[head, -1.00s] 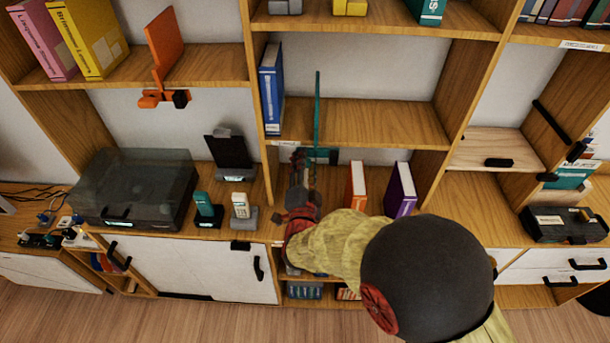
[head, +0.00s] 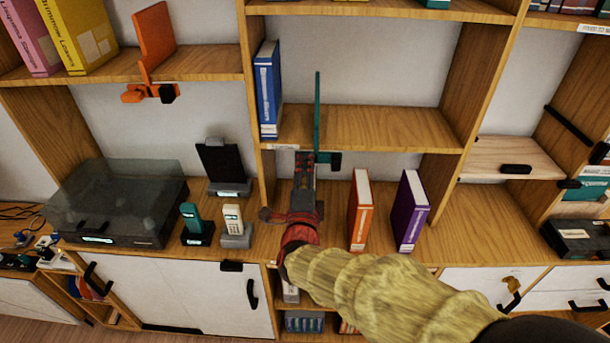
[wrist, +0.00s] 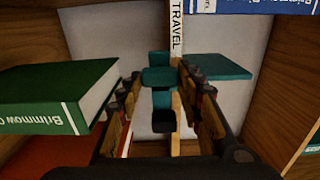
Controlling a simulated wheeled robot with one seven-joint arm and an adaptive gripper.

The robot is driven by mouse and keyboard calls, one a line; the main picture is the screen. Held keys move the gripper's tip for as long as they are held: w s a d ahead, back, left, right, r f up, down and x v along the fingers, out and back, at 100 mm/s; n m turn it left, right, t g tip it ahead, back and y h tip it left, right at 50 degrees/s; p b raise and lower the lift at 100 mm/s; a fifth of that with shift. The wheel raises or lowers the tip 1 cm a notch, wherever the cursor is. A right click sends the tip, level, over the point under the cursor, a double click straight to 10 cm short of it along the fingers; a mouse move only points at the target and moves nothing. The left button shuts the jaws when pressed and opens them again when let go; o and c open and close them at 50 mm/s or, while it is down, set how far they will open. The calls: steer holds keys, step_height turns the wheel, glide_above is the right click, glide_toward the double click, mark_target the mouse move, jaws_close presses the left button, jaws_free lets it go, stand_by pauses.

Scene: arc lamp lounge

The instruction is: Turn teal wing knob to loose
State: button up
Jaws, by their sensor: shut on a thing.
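The teal bookend (head: 317,100) stands upright on the middle shelf, its clamp (head: 325,157) hanging at the shelf's front edge. A dark end piece sticks out to the clamp's right. My gripper (head: 305,165) reaches up from below to the clamp, just under the shelf. In the wrist view, the teal wing knob (wrist: 158,76) lies between the two fingers of my gripper (wrist: 160,85), which are shut on it. The bookend's plate (wrist: 222,67) shows to the right there. The fingers hide part of the knob, and its turn angle is unclear.
A blue book (head: 268,90) stands left on the middle shelf. Orange (head: 360,210) and purple (head: 410,212) books stand right of my arm. A green book (wrist: 60,98) is close to my fingers in the wrist view. Phones (head: 233,222) stand left on the counter.

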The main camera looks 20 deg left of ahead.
steer(key=shift+f, duration=0.1)
stand_by(0.3)
steer(key=o, duration=1.2)
steer(key=shift+c, duration=0.2)
steer(key=v, duration=1.2)
